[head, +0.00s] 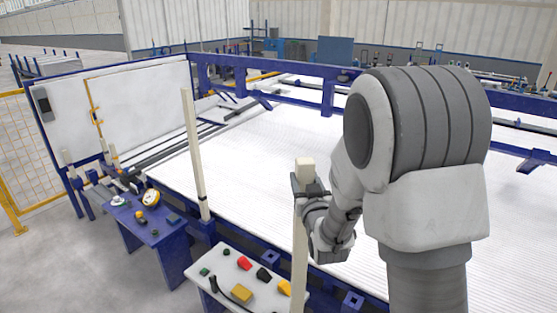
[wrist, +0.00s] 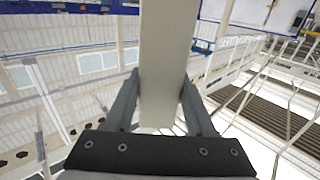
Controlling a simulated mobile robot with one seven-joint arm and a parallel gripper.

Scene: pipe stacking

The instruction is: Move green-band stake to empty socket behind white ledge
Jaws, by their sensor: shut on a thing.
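My gripper (head: 309,187) is shut on a tall cream stake (head: 299,245) near its top and holds it upright. The stake's lower end runs out of the head view, and no green band shows on the visible part. The wrist view shows the stake (wrist: 166,50) between both fingers (wrist: 160,92). The white ledge (head: 222,262) is at the bottom centre, left of the held stake. A blue square socket (head: 270,257) shows behind the ledge with nothing standing in it. Another blue socket (head: 352,300) is right of the stake and looks empty.
A second cream stake (head: 195,155) stands upright at the blue frame's near edge, left of my gripper. Small red, black and yellow parts (head: 243,263) lie on the ledge. A blue side table (head: 150,232) holds a gauge. The wide white ribbed bed (head: 255,160) is clear.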

